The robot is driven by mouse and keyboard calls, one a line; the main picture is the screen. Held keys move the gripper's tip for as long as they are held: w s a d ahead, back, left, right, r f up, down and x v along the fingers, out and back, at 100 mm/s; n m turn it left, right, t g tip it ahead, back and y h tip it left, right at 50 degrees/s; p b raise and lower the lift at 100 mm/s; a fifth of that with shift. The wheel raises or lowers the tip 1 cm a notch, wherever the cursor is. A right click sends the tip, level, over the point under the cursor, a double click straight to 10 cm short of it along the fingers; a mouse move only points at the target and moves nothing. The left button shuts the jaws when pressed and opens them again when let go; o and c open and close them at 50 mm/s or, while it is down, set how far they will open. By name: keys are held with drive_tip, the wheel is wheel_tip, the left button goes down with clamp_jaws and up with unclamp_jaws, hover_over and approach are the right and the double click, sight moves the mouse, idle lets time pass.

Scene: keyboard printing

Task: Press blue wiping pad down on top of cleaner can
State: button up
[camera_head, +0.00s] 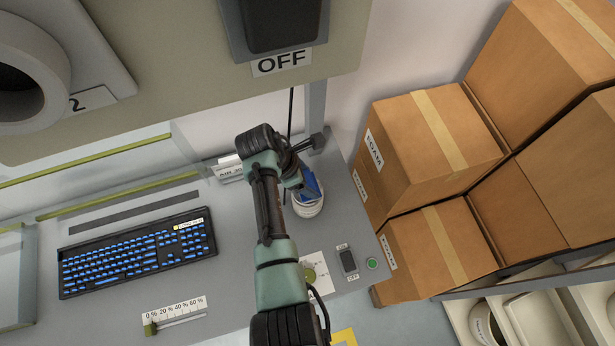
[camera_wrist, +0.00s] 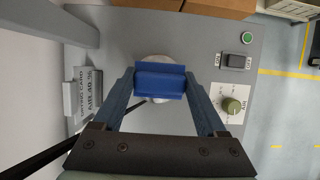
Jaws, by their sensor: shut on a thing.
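The blue wiping pad (camera_wrist: 160,81) is held between the two fingers of my gripper (camera_wrist: 160,88) in the wrist view. In the head view the pad (camera_head: 309,186) shows at the end of my arm, next to my gripper (camera_head: 303,187). The cleaner can (camera_head: 308,208) is white and round and stands on the grey worktop, directly under the pad. In the wrist view only the can's pale rim (camera_wrist: 153,60) shows around the pad. The pad hides most of the can's top, and I cannot tell whether they touch.
A black keyboard (camera_head: 137,252) with blue-lit keys lies at the left. A switch (camera_head: 347,260), a green button (camera_head: 372,264) and a green knob (camera_wrist: 232,105) are near the can. Cardboard boxes (camera_head: 433,150) stand at the right. A drying card holder (camera_wrist: 86,95) stands by the wall.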

sight(308, 180)
drive_tip(key=shift+f+b, duration=0.4)
drive_tip(key=shift+f, duration=0.3)
idle(1.0)
wheel_tip(308, 180, up, 7)
drive_tip(key=p, duration=0.7)
drive_tip(key=shift+r, duration=0.1)
idle(0.4)
